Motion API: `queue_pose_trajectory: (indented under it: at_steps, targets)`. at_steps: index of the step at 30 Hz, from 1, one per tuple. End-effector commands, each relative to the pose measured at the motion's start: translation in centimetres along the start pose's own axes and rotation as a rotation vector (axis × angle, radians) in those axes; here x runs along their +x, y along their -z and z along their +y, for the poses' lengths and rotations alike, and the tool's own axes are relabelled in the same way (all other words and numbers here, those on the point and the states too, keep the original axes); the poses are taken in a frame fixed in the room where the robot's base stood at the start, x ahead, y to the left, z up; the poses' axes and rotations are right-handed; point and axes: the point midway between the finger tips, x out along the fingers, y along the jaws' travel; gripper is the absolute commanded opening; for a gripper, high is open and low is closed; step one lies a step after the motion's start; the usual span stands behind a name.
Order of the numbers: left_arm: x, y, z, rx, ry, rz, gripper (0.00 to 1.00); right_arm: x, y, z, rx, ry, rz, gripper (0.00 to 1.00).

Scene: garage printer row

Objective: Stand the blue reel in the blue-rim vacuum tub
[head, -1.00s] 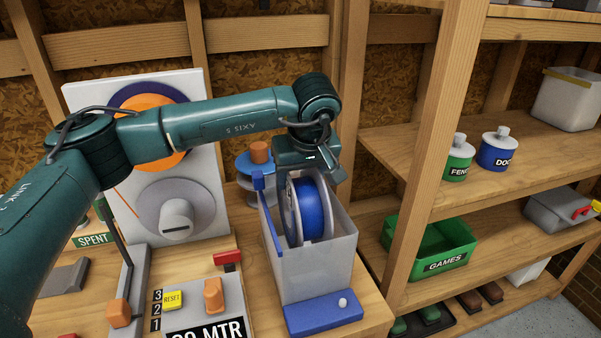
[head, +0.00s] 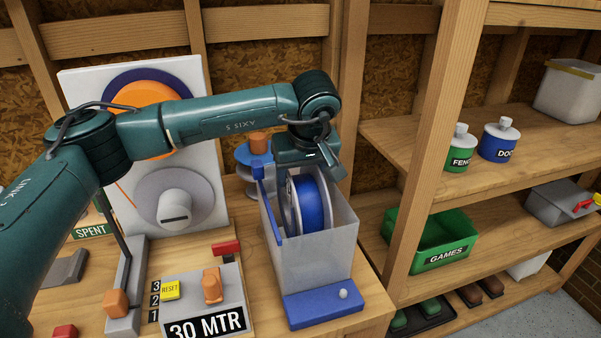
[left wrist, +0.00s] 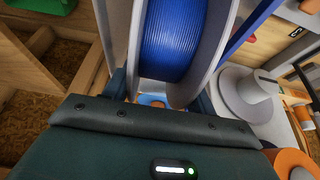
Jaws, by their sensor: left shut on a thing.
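The blue reel (head: 315,203), blue filament between pale flanges, stands upright on edge within the walls of the vacuum tub (head: 312,267). The tub is a translucent box with a blue rim strip on its left side and a blue front base. My left gripper (head: 308,172) is over the tub, pointing down, and shut on the reel's upper part. The left wrist view shows the reel (left wrist: 178,40) close up between the fingers. Whether the reel touches the tub floor is hard to tell. My right gripper is not in view.
A blue stand with an orange knob (head: 258,143) is close behind the tub. A printer panel (head: 190,190) and a control box (head: 205,300) stand to the left. A wooden post (head: 430,140) and shelves with a green GAMES bin (head: 440,235) are at right.

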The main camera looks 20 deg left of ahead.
Motion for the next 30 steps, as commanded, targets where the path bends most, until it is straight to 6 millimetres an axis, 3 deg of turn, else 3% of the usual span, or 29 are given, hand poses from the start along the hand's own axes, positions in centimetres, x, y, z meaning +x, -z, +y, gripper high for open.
queue_pose_trajectory:
  at_steps: [11,30]
  targets:
    - [0.0,0.1,0.0,-0.001,-0.003,0.003,0.00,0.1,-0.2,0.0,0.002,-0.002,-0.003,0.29]
    - [2.3,-0.9,0.0,-0.002,-0.002,0.003,0.00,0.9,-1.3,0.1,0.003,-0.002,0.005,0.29]
